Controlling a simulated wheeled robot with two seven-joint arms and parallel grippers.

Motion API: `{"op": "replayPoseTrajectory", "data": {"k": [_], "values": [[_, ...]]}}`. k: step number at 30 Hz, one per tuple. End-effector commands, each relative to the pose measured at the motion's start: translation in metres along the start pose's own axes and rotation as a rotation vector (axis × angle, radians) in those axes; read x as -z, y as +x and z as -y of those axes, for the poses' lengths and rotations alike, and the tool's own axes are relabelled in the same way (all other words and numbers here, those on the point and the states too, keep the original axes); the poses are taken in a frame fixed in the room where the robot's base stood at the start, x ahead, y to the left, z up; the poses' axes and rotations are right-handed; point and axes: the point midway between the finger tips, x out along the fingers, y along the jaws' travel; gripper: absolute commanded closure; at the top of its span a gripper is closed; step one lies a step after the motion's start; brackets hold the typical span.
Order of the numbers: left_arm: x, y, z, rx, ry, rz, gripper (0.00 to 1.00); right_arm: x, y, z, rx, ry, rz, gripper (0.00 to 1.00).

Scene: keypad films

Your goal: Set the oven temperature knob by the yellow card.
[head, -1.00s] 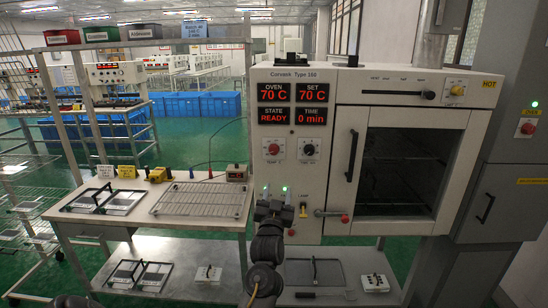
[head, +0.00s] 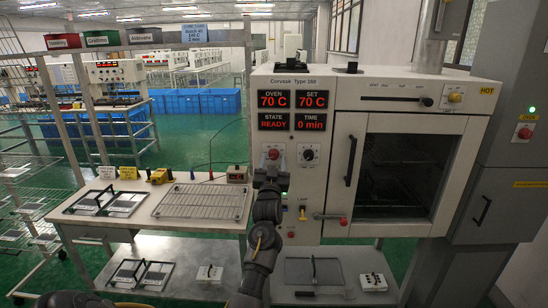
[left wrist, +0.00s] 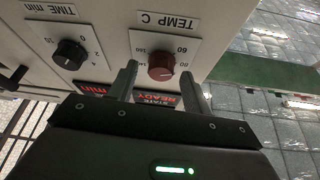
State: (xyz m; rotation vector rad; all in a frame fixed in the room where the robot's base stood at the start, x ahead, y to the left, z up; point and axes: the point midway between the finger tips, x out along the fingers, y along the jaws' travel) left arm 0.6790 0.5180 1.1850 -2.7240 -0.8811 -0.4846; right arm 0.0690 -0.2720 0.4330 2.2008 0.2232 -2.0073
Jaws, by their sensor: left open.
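The red temperature knob (head: 273,154) is on the white oven panel (head: 325,205), under the red displays reading oven 70 C and set 70 C. In the left wrist view the red knob (left wrist: 161,67) sits under the TEMP C label, in an upside-down picture. My left gripper (head: 270,172) is in front of the panel, just below the knob. In the left wrist view its open fingers (left wrist: 159,72) appear on either side of the knob; contact is not clear. A yellow card (head: 128,172) stands at the back of the bench; its writing is too small to read. My right gripper is not in view.
The black time knob (head: 308,155) is right of the temperature knob. The oven door (head: 350,160) is closed. The bench holds a wire rack (head: 203,201), framed plates (head: 106,201) and a white card (head: 107,172).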

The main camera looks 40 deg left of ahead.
Motion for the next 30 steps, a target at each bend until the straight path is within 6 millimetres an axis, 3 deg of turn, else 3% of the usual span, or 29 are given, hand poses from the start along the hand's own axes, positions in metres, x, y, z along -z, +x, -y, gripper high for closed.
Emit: {"op": "replayPoseTrajectory", "data": {"k": [4,13,23,30], "values": [[-0.0001,0.0093,0.0004,0.001,0.0,0.001,0.51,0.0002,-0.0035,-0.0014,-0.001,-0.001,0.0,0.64],[-0.0005,0.0104,0.0002,0.0,0.0,0.001,0.52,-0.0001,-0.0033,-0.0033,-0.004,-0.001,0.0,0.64],[-0.0006,0.0101,-0.0004,-0.001,0.0,0.001,0.95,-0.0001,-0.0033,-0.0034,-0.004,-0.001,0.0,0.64],[-0.0001,0.01,-0.0014,-0.011,0.02,0.001,0.95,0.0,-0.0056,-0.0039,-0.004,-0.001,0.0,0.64]]}}
